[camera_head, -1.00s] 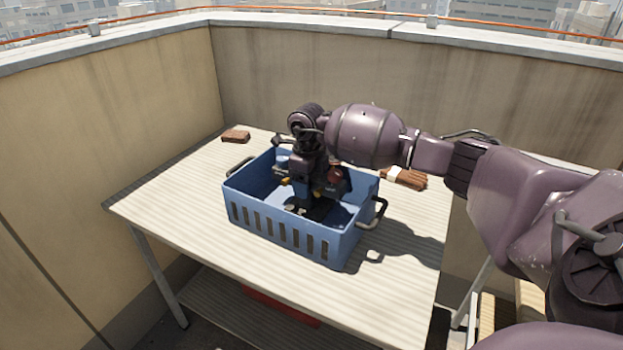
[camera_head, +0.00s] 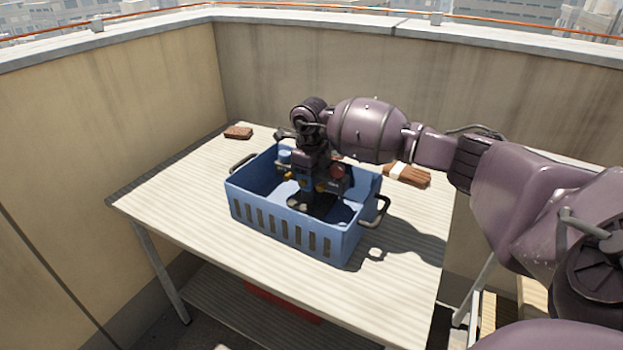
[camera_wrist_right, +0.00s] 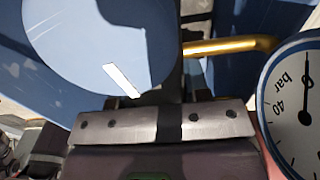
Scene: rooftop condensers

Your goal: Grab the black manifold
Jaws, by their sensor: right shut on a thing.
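The black manifold is inside the blue crate (camera_head: 300,232) on the table, mostly hidden by my right gripper in the head view. A blue gauge (camera_head: 285,155) and a red gauge (camera_head: 338,171) show on either side of the gripper. My right gripper (camera_head: 307,188) points down into the crate and is shut on the manifold. In the right wrist view, a round blue part (camera_wrist_right: 90,40), a brass pipe (camera_wrist_right: 235,46) and a white dial marked bar (camera_wrist_right: 297,105) lie close to the jaws. Whether the manifold touches the crate floor cannot be told. My left gripper is not in view.
The crate has dark handles and slotted sides close around the gripper. A brown brick (camera_head: 238,132) lies on the table (camera_head: 180,190) behind left, and a banded brown bundle (camera_head: 407,174) lies to the right. Walls stand behind and left. The table's front left is clear.

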